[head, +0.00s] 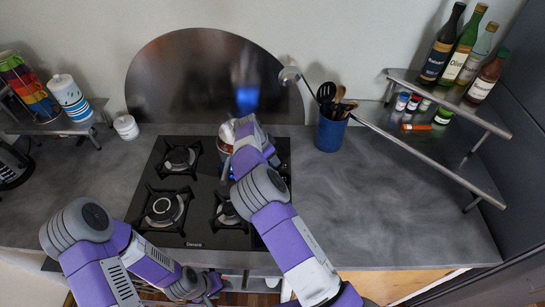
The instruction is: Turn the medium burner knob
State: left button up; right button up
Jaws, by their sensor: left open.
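The black stove top (203,212) has several burners with black grates, among them a large front-left burner (164,208) and a smaller back-left one (180,158). I cannot make out the medium burner knob. My left gripper (213,284) is open, low in front of the counter's front edge, below the stove. Whether it touches a knob cannot be told. My right arm reaches over the right side of the stove and covers part of its burners. Its gripper is hidden behind the wrist, by a pot (227,138) on the back-right burner.
A blue utensil holder (330,134) stands right of the stove. A metal corner shelf (440,143) with bottles and spice jars is at the right. A white jar (126,127) stands at the left. The grey counter (370,215) is clear at front right.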

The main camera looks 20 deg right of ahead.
jog(key=p+v, duration=0.1)
jog(key=v, duration=0.2)
jog(key=d+n+t+y, duration=0.1)
jog(key=n, duration=0.3)
jog(key=s+d+n+y+b, duration=0.1)
jog(key=n, duration=0.4)
jog(key=d+f+n+t+y+b, duration=0.1)
jog(key=n+y, duration=0.1)
jog(key=n, duration=0.2)
jog(key=shift+s+d+n+t, duration=0.1)
jog(key=shift+s+n+t, duration=0.2)
jog(key=shift+s, duration=0.1)
jog(key=shift+x, duration=3.2)
jog(key=shift+r, duration=0.1)
